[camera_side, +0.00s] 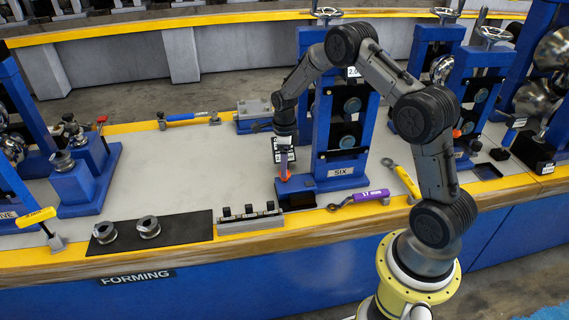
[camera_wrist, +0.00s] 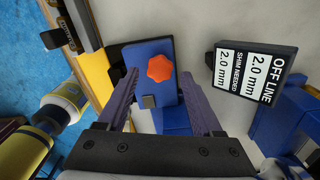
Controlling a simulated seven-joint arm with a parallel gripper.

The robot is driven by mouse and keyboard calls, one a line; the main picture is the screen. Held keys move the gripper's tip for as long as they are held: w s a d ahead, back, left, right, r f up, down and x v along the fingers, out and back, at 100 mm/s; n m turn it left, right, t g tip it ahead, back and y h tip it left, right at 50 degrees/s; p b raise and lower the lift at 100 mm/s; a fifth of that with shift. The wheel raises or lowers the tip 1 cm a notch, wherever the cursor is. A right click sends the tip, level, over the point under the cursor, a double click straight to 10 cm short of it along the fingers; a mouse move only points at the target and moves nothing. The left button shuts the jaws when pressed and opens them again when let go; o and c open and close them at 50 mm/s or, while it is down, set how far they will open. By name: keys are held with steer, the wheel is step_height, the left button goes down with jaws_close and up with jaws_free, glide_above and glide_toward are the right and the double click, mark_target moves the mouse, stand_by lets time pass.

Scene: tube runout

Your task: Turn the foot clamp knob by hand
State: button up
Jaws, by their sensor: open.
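The foot clamp knob (camera_wrist: 160,68) is orange-red and lobed. It sits on a blue foot block (camera_wrist: 147,53) and lies in line with the space between my fingers in the wrist view. My gripper (camera_wrist: 159,78) is open, with one purple-grey finger on each side of the knob's line. I cannot tell how far the fingertips are above the knob. In the side view my gripper (camera_side: 285,163) points down over the foot of the blue stand marked SIX (camera_side: 343,135). The knob's orange (camera_side: 284,176) shows just below it, partly hidden.
A dark sign (camera_wrist: 250,75) reading OFF LINE, 2.0 mm, SHIM NEEDED stands close to the right finger. A purple-handled wrench (camera_side: 365,197) and a block with several dark pegs (camera_side: 249,216) lie near the front edge. The grey bench top (camera_side: 200,170) left of the stand is clear.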

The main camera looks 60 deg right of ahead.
steer(key=shift+m, duration=0.5)
steer(key=shift+f, duration=0.15)
steer(key=shift+f, duration=0.9)
steer(key=c, duration=1)
steer(key=n, duration=0.3)
steer(key=shift+c, duration=0.2)
steer(key=o, duration=1.1)
steer(key=shift+r, duration=0.15)
